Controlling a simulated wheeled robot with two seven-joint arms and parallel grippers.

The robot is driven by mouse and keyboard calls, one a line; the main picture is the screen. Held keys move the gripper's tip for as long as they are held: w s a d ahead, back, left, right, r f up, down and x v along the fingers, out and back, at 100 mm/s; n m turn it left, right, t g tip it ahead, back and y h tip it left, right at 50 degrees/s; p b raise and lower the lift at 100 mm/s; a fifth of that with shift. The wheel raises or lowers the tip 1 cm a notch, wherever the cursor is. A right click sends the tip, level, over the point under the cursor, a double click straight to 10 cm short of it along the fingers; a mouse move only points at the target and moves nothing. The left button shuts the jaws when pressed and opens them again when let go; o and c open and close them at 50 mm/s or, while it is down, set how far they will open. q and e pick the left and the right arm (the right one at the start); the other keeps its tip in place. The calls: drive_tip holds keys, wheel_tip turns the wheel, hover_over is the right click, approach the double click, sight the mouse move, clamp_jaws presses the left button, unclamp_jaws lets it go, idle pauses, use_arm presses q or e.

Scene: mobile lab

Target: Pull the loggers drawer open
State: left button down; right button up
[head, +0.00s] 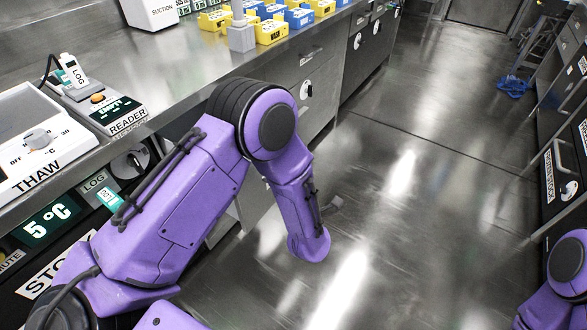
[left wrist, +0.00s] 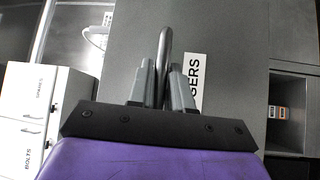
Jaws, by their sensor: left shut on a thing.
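In the left wrist view a grey drawer front (left wrist: 225,50) carries a white label ending in "GERS" (left wrist: 196,80), its first letters hidden behind a finger. A dark bar handle (left wrist: 164,50) stands on this front. My left gripper (left wrist: 160,82) is shut on the handle, one finger on each side of the bar. I cannot tell from this view how far the drawer stands out.
White drawers labelled "BOLTS" (left wrist: 30,144) stand at the left of the wrist view. A dark recess holding small orange and white items (left wrist: 278,112) is at its right. In the head view the steel counter (head: 190,65) runs along the left, and the aisle floor (head: 420,210) is clear.

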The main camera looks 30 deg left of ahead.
use_arm(q)
drive_tip(key=c, duration=1.1)
unclamp_jaws()
drive_tip(key=shift+c, duration=0.2)
drive_tip(key=v, duration=1)
drive_tip(key=shift+s, duration=0.3)
drive_tip(key=shift+w+d+f, duration=0.1)
drive_tip(key=shift+d+f, duration=0.05)
drive_tip(key=shift+f, duration=0.05)
